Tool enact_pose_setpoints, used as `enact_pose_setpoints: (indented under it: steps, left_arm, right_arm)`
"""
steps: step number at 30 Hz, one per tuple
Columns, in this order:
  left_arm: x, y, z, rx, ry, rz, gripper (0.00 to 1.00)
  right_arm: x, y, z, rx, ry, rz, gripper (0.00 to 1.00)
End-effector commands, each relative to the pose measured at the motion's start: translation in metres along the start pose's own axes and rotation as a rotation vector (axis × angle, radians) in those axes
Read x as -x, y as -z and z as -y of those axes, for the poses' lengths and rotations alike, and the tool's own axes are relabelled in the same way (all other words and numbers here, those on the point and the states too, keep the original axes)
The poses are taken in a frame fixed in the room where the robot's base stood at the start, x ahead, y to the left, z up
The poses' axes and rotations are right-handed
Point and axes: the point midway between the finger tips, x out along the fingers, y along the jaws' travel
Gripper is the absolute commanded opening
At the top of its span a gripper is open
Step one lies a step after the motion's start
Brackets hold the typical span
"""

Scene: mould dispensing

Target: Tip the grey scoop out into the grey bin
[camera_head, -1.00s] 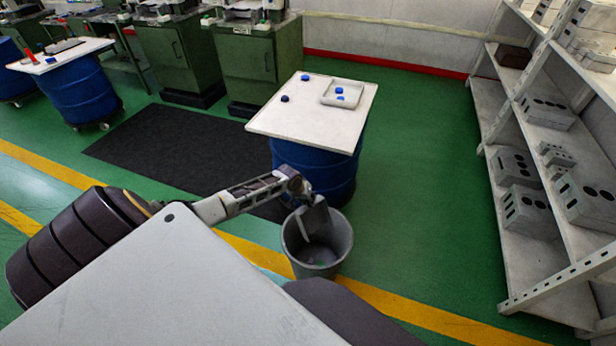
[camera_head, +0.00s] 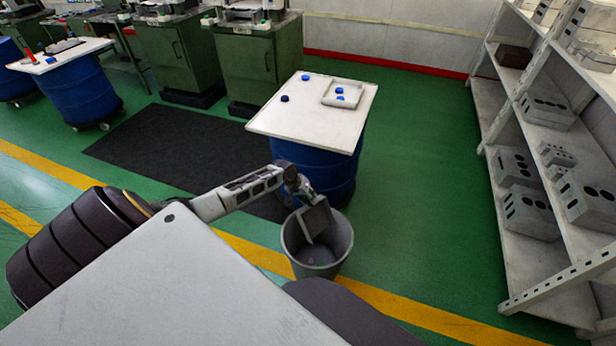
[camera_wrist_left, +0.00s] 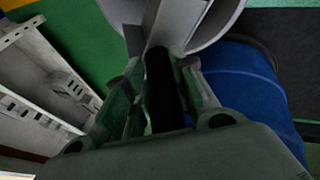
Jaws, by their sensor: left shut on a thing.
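The grey bin (camera_head: 338,262) stands on the floor in front of the blue drum, with its opening facing up. The grey scoop (camera_head: 316,219) is tilted steeply in the bin's mouth, its lower end inside the rim. My left gripper (camera_head: 299,193) is above the bin's back rim and shut on the scoop's handle. In the left wrist view the black handle (camera_wrist_left: 163,90) lies between the fingers (camera_wrist_left: 160,80), with part of the grey scoop (camera_wrist_left: 172,22) beyond it. Whether anything is left in the scoop is hidden. My right gripper is out of view.
A white-topped table (camera_head: 275,118) on the blue drum (camera_head: 330,175) stands just behind the bin. It holds a shallow tray (camera_head: 357,101) and small blue pieces. A grey shelf rack (camera_head: 535,265) stands at the right. Green floor between bin and rack is clear.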

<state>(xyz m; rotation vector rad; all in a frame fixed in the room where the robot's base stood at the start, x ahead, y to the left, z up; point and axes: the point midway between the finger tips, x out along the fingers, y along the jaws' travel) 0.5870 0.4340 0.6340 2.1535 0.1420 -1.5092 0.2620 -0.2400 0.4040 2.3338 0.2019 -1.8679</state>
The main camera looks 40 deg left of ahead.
Motion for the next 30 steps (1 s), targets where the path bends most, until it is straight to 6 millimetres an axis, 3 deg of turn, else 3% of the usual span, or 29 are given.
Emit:
enact_pose_setpoints:
  steps: [30]
  left_arm:
    - [0.038, 0.013, -0.014, 0.2, -0.374, 0.276, 0.0]
  right_arm:
    - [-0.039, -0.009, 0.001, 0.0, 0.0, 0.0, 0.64]
